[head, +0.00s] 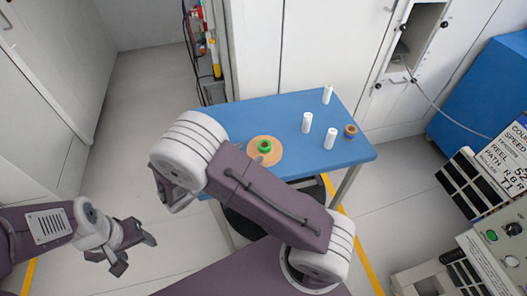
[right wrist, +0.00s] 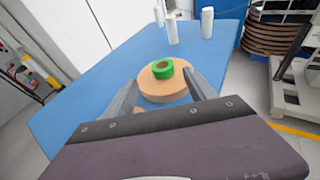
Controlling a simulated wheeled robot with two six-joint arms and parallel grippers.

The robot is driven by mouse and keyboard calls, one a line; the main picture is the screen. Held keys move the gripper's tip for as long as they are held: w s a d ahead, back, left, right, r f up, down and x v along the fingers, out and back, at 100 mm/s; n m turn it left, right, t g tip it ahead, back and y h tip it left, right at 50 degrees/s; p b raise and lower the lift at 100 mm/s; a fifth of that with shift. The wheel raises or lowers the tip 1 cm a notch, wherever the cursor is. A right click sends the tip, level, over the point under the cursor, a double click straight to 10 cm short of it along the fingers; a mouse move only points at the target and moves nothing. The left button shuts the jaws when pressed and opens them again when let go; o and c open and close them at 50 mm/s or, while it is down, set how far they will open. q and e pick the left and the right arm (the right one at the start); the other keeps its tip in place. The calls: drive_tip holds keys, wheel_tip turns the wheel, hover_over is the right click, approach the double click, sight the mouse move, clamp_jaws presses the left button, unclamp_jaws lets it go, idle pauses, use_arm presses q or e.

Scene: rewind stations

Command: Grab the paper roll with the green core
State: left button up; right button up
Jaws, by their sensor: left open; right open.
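The paper roll (head: 275,156) is a flat tan disc lying on the blue table, with a green core (head: 264,146) standing up from its middle. In the right wrist view the roll (right wrist: 163,91) and its green core (right wrist: 163,69) show just ahead of my right gripper (right wrist: 160,77). That gripper is open, one finger on each side of the roll in the picture; I cannot tell whether they touch it. In the head view my right arm hides most of this gripper. My left gripper (head: 128,248) is open and empty, left of the table above the floor.
On the blue table (head: 235,111) stand white cylinders (head: 307,123), (head: 330,138) and (head: 327,95). A small brown roll with a blue core (head: 350,131) is near its right edge. Cabinets stand behind; a machine with a labelled panel (head: 505,160) is at right.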

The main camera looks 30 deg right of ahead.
sight(268, 143)
drive_tip(key=shift+x, duration=0.9)
drive_tip(key=x, duration=0.4)
drive_tip(key=shift+s+d, duration=0.2)
drive_tip(key=shift+d, duration=0.1)
drive_tip(key=shift+w+d+f, duration=0.15)
drive_tip(key=shift+w+d, duration=0.05)
drive_tip(key=shift+d, duration=0.2)
drive_tip(key=shift+a, duration=0.1)
drive_tip(key=shift+c, duration=1)
clamp_jaws()
